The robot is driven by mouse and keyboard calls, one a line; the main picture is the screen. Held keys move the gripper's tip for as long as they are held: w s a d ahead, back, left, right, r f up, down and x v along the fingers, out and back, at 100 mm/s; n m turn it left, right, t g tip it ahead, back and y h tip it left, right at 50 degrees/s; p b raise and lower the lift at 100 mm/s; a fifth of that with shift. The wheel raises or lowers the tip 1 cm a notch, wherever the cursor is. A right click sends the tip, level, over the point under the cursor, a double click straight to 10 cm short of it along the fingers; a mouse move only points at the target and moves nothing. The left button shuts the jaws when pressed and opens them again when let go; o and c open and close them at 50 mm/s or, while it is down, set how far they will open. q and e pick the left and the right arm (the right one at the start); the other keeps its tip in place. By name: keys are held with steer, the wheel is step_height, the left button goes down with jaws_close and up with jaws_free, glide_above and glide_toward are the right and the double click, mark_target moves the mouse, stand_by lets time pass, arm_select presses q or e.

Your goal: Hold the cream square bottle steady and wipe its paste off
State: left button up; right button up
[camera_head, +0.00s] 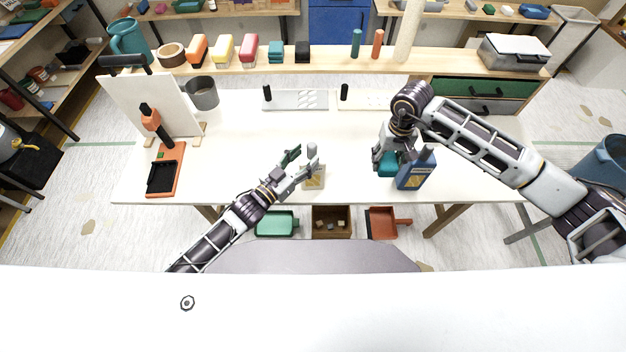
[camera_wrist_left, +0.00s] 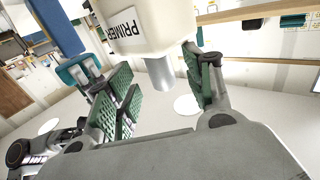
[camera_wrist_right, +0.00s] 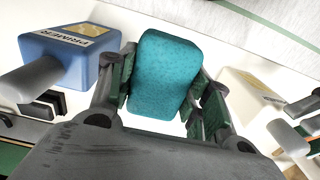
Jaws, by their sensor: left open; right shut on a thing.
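The cream square bottle (camera_head: 315,180) stands near the table's front edge in the head view. In the left wrist view the bottle (camera_wrist_left: 150,28) shows a PRIMER label and a grey neck, and lies between the spread fingers. My left gripper (camera_head: 300,160) is open at the bottle, its green-padded fingers on either side; I cannot tell whether they touch it. My right gripper (camera_head: 385,157) is shut on a teal sponge (camera_wrist_right: 163,75), right of the bottle and apart from it. The bottle also shows at the right of the right wrist view (camera_wrist_right: 250,92).
A blue primer bottle (camera_head: 415,172) stands close right of my right gripper. An orange tool (camera_head: 166,170), a white panel (camera_head: 150,105) and a grey cup (camera_head: 202,93) are at the left. The middle of the white table (camera_head: 250,140) is clear.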

arm_select(q)
steer(key=v, duration=0.8)
stand_by(0.4)
steer(key=shift+s+f, duration=0.1)
steer(key=shift+s, duration=0.1)
arm_select(e)
steer(key=shift+s, duration=0.1)
